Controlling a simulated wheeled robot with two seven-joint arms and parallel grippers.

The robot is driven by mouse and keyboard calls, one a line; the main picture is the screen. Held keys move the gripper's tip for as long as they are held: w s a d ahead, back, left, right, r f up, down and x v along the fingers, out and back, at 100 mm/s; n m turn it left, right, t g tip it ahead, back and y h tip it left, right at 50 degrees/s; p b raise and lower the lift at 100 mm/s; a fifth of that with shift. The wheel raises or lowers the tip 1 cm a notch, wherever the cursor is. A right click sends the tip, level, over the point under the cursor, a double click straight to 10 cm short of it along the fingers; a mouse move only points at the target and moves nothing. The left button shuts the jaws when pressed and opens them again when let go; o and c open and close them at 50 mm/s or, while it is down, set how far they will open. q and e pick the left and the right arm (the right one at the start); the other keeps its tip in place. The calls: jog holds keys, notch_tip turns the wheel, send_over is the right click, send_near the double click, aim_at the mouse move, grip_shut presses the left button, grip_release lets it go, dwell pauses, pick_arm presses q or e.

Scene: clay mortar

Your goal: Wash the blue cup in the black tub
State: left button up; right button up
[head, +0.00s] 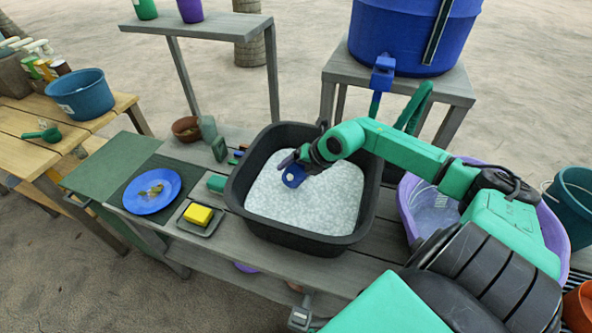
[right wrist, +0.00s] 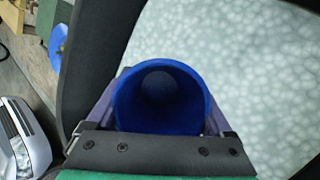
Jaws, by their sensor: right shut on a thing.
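The black tub (head: 262,225) stands on the grey table and is filled with white foamy water (head: 310,207). The blue cup (head: 293,177) is inside the tub's rim, over or in the foam near its back. My right gripper (head: 291,166) is shut on it. In the right wrist view the cup (right wrist: 160,97) sits between the two fingers with its open mouth facing the camera. The cup looks empty inside. I cannot tell how deep its far end is in the foam. My left gripper is not in view.
Left of the tub are a yellow sponge (head: 198,214) on a small dish and a blue plate (head: 152,191) with scraps. A purple basin (head: 408,205) stands right of the tub. A big blue water barrel (head: 400,40) with a tap stands behind.

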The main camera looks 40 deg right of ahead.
notch_tip(320, 180, up, 12)
jog(key=p, duration=0.8)
jog(key=shift+r+p, duration=0.2)
jog(key=shift+p, duration=0.2)
dwell(0.4)
